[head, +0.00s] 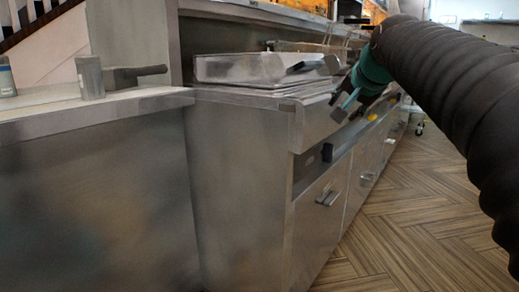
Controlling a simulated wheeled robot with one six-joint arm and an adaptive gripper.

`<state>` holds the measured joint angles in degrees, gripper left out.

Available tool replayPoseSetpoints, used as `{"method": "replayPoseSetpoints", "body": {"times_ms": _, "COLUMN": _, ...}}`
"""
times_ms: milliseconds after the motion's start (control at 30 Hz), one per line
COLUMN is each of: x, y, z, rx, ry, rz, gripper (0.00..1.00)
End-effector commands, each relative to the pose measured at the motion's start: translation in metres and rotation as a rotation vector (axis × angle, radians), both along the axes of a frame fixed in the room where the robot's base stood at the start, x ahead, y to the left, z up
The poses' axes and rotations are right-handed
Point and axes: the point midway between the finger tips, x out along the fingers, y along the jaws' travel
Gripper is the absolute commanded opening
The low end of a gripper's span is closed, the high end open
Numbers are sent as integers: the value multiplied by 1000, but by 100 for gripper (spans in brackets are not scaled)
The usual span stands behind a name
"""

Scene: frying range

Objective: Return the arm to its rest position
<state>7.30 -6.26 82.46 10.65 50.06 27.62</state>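My arm, in a black ribbed sleeve, reaches in from the right edge of the head view. It ends in my gripper (350,101), which has teal and dark parts. The gripper hangs in front of the steel frying range (240,180), close to its upper front edge at the near corner. I see no object clearly held in it. The fingers are small and overlap the range behind them, so I cannot tell how far apart they are, or whether they touch the range.
A steel lid (240,68) covers the range's near top. A steel counter (90,108) at left carries a grey container (90,77), a dark-handled item (135,76) and another container (6,78). Drawer handles (327,198) stick out from the range front.

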Motion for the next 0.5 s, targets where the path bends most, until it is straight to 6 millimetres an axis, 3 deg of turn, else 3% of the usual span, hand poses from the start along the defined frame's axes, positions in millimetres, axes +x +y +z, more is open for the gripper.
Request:
{"method": "replayPoseSetpoints", "body": {"times_ms": 167, "x": -38, "y": 4, "z": -60, "rx": -139, "ry": 128, "rz": 101, "gripper": 46}}
{"method": "replayPoseSetpoints", "body": {"times_ms": 267, "x": -71, "y": 8, "z": -98, "rx": -226, "ry": 210, "rz": 177, "gripper": 46}}
{"method": "replayPoseSetpoints", "body": {"times_ms": 500, "x": -169, "y": 18, "z": -180, "rx": -384, "ry": 378, "rz": 359, "gripper": 46}}
